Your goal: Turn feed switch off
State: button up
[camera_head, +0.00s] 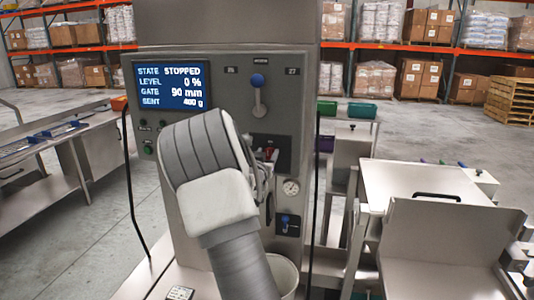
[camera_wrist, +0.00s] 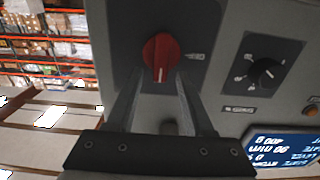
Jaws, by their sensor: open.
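A red rotary switch (camera_head: 270,153) sits on a dark plate on the grey machine panel (camera_head: 288,70). In the wrist view, this red switch (camera_wrist: 161,55) has a pale mark on its handle, and small lettering beside it is too blurred to read. My gripper (camera_wrist: 160,78) is open, with one fingertip on each side of the red handle. Whether the fingers touch it I cannot tell. In the head view my gripper (camera_head: 268,178) is partly hidden behind my wrist. The display (camera_head: 173,87) reads STATE STOPPED, LEVEL 0 %, GATE 90 mm, SENT 400 g.
A black dial (camera_wrist: 264,72) is beside the red switch. A white bucket (camera_head: 284,272) stands beneath my arm. A steel hopper (camera_head: 420,185) is at right.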

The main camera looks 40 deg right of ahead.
grip_shut()
dwell(0.3)
jog(key=shift+w+n, duration=0.1)
jog(key=shift+n, duration=0.3)
jog(key=n, duration=0.5)
jog(key=w+a+n, duration=0.1)
jog(key=n, duration=0.2)
jog(key=shift+f+b, duration=0.35)
jog(key=shift+b, duration=0.05)
jog(key=n, duration=0.3)
jog(key=f+n+b, duration=0.1)
jog(key=n, duration=0.5)
jog(key=shift+w+a+f, duration=0.25)
jog(key=shift+w, duration=0.05)
jog(key=shift+n, duration=0.3)
